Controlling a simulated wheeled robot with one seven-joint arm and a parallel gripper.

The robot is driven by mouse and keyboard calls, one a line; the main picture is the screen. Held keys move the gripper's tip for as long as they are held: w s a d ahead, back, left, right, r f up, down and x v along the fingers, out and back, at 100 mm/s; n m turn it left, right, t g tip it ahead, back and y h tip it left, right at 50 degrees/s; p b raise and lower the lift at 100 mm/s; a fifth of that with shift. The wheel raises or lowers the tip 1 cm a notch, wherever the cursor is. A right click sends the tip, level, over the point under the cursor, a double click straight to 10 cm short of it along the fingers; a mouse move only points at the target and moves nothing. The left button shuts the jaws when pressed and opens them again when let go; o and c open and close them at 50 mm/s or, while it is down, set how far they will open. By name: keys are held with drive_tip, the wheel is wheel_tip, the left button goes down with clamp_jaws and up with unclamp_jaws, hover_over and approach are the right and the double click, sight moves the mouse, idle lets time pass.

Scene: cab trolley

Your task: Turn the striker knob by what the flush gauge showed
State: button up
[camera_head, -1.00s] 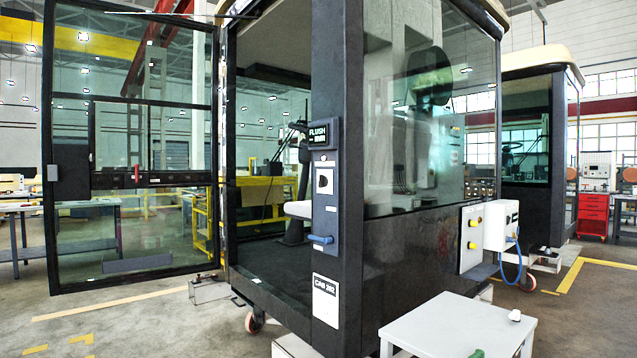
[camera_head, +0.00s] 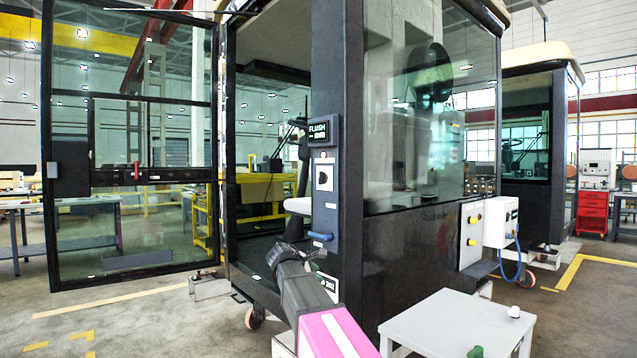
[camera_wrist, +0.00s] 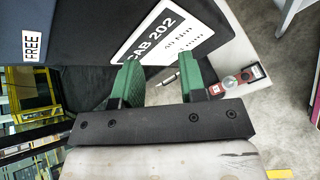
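A blue knob-like handle (camera_head: 320,237) sticks out low on the grey latch panel (camera_head: 324,205) of the cab's front post. The striker recess (camera_head: 324,178) shows above it. A small dark display marked FLUSH (camera_head: 323,131) sits above the panel; its lower line is too small to read. My gripper (camera_head: 278,252) is in front of the cab, below and left of the blue handle, and apart from it. In the wrist view its two green fingers (camera_wrist: 170,78) are spread with nothing held between them. The blue handle does not clearly show there.
The CAB 202 label (camera_wrist: 165,30) is just beyond my fingers; my arm partly hides it in the head view. The cab's glass door (camera_head: 130,220) stands open at left. A white table (camera_head: 455,322) stands front right. A yellow-button control box (camera_head: 473,235) is on the cab side.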

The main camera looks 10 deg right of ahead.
drive_tip(key=w+a+r+n+t+h, duration=0.1)
drive_tip(key=w+a+r+n+h, duration=0.1)
drive_tip(key=r, duration=0.8)
drive_tip(key=w+a+r+n+t+h, duration=0.1)
drive_tip(key=a+r+n+h, duration=0.1)
drive_tip(key=r, duration=0.8)
drive_tip(key=n+h, duration=0.2)
drive_tip(key=n, duration=0.1)
approach(319, 173)
drive_tip(key=shift+t, duration=0.4)
drive_tip(key=x, duration=1)
drive_tip(key=shift+s+f, duration=0.15)
clamp_jaws()
